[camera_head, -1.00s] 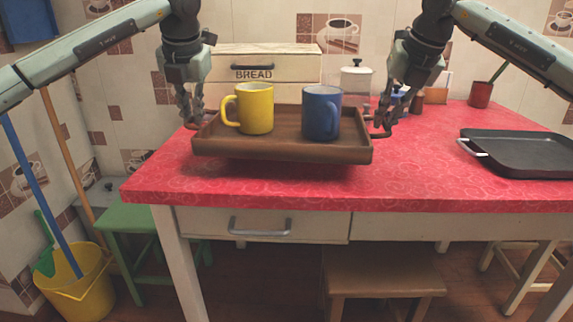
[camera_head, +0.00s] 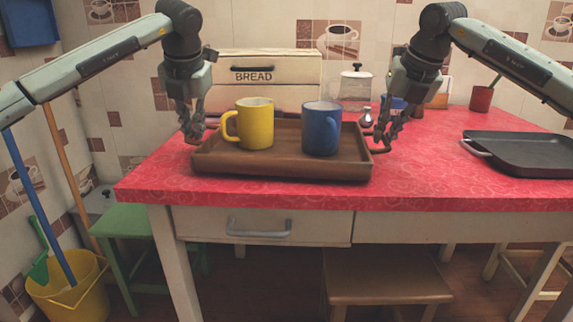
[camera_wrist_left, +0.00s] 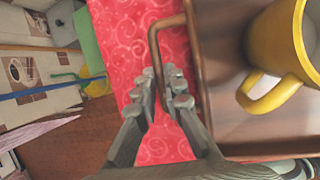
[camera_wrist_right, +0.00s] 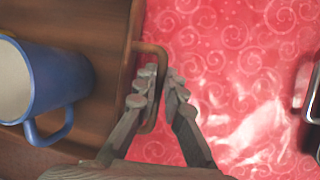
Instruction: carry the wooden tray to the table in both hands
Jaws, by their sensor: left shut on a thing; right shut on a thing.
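The wooden tray (camera_head: 275,168) is level and low over the red-covered table (camera_head: 420,185), at or just above its surface; I cannot tell if it touches. A yellow mug (camera_head: 255,125) and a blue mug (camera_head: 321,130) stand upright on it. My left gripper (camera_head: 192,136) is shut on the tray's left handle, and this handle (camera_wrist_left: 158,38) shows in the left wrist view. My right gripper (camera_head: 383,142) is shut on the right handle, and this handle (camera_wrist_right: 157,62) shows in the right wrist view. The tray's underside is hidden.
A dark griddle pan (camera_head: 525,152) lies on the table at right. A green stool (camera_head: 125,220) and yellow bucket (camera_head: 70,290) stand on the floor at left.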

